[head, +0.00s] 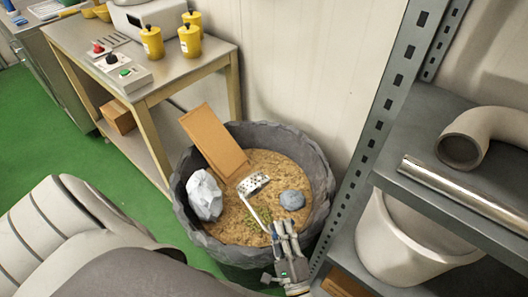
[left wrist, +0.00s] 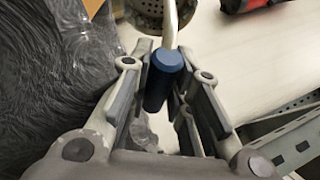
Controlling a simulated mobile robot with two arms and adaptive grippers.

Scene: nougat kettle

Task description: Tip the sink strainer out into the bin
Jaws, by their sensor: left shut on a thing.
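The sink strainer (head: 254,184) is a perforated metal cup on a long pale handle, over the inside of the bin (head: 320,160). It looks tipped on its side; whether anything is left inside it is hidden. My left gripper (head: 285,232) is at the bin's near right rim, shut on the strainer's handle. In the left wrist view the blue grip (left wrist: 165,75) sits between the fingers, with part of the perforated cup (left wrist: 146,12) at the top. The bin is a round, dark grey tub. Small greenish scraps (head: 262,214) lie in it below the strainer. My right gripper is not in view.
The bin holds brown loose fill, a cardboard piece (head: 214,140) leaning out, crumpled white paper (head: 205,195) and a grey-blue lump (head: 292,199). A metal shelf (head: 430,120) with pipes stands close right. A workbench (head: 190,72) with yellow canisters stands behind left.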

